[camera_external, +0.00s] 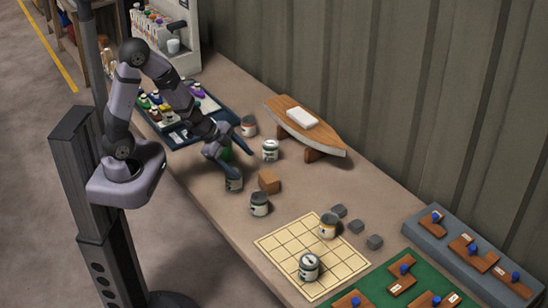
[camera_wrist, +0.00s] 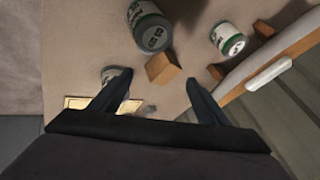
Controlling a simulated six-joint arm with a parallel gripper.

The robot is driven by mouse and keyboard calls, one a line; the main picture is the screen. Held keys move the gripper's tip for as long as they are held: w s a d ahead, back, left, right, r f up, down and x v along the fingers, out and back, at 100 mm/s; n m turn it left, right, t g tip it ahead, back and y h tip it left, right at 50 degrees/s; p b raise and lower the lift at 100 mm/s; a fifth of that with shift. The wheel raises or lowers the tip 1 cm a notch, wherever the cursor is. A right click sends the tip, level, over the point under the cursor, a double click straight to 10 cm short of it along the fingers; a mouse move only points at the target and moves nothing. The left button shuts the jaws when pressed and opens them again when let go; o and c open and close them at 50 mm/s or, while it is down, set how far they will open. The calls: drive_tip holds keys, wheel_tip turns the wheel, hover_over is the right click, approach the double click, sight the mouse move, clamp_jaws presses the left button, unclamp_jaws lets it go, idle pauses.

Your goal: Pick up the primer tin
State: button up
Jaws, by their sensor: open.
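Several similar small tins with pale labels stand on the bench; I cannot read the labels, so I cannot tell which is the primer tin. My gripper is open. In the wrist view its fingers (camera_wrist: 158,78) are apart, with a grey-lidded tin (camera_wrist: 152,32) beyond the tips and a white-and-green tin (camera_wrist: 229,40) to the right.
A wooden block (camera_external: 268,181) lies near the tins. A dark tray of bottles (camera_external: 168,137) is left of my gripper.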

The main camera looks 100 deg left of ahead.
sight(226, 187)
drive_tip(key=shift+s+a+r+m+t+h, duration=0.15)
drive_tip(key=shift+a+m+t, duration=0.15)
drive_tip(key=shift+a, duration=0.2)
drive_tip(key=shift+a+r+m+t+h, duration=0.1)
drive_tip(key=shift+a+m+t+h, duration=0.15)
drive_tip(key=shift+a, duration=0.2)
drive_tip(key=shift+s+a+f+m+t+h+p, duration=0.1)
drive_tip(key=shift+s+a+m+t+h+p, duration=0.15)
drive_tip(key=shift+t, duration=0.4)
drive_tip(key=s+f+n+t+b, duration=0.1)
drive_tip(key=f, duration=0.1)
drive_tip(key=s+f+n+t+h+b, duration=0.1)
drive_tip(key=s+f+n+t, duration=0.1)
drive_tip(key=s+f+n+t+b, duration=0.1)
drive_tip(key=f, duration=0.1)
drive_tip(key=shift+s+d+f+n+t+h+b, duration=0.15)
drive_tip(key=shift+s+d+n+t+h+b, duration=0.15)
drive_tip(key=shift+s+n+t+h+b, duration=0.1)
drive_tip(key=shift+s+f+n+t+y, duration=0.25)
drive_tip(key=shift+s+n+t, duration=0.15)
drive_tip(key=shift+n, duration=0.3)
drive_tip(key=shift+w, duration=0.1)
drive_tip(key=shift+p+x, duration=1.1)
drive_tip(key=shift+x, duration=2.55)
drive_tip(key=shift+a, duration=0.1)
